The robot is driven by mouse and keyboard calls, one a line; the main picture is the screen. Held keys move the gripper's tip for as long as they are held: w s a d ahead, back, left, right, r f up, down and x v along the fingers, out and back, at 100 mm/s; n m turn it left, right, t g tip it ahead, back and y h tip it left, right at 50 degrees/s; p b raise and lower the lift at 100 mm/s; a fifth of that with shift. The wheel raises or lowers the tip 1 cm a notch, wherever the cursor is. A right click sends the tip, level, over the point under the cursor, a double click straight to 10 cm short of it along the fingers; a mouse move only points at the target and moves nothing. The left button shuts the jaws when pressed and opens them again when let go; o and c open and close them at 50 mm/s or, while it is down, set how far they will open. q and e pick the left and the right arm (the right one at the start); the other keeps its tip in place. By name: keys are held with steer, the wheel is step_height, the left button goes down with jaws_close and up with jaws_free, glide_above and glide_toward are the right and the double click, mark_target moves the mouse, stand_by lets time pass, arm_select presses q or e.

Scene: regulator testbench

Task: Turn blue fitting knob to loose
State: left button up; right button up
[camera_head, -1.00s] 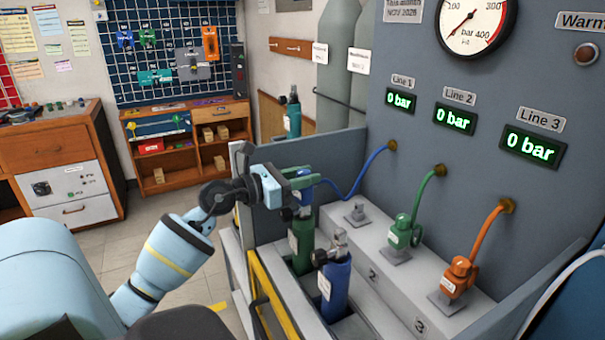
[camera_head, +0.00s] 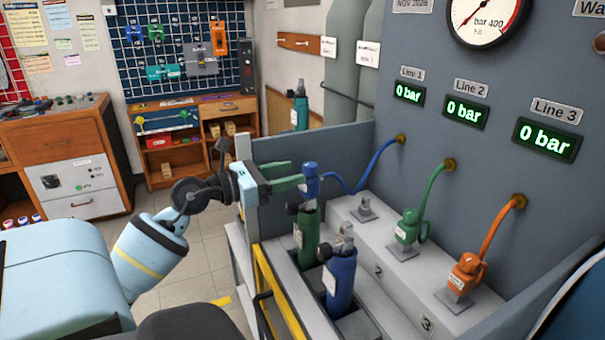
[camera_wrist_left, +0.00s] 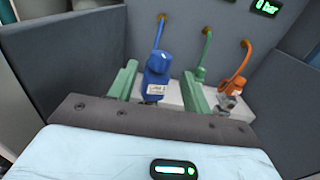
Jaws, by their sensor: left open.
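The blue fitting (camera_head: 310,183) with its knob sits upright on top of a green gas cylinder (camera_head: 307,232). A blue hose (camera_head: 378,162) runs from it to the panel's Line 1 port. My left gripper (camera_head: 287,177) is open just left of the fitting, with its green fingers pointing at it. In the left wrist view the blue fitting (camera_wrist_left: 157,76) stands ahead, between the two spread green fingers, with a white label on it. I see gaps on both sides and no clear contact. My right gripper is not in view.
A blue cylinder (camera_head: 340,280) stands in front of the green one. Green (camera_head: 408,227) and orange (camera_head: 466,272) fittings sit on the grey step to the right. A grey side wall (camera_head: 335,155) rises behind the cylinders. The line displays (camera_head: 466,112) read 0 bar.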

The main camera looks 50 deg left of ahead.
arm_select(q)
steer(key=shift+v, duration=1.1)
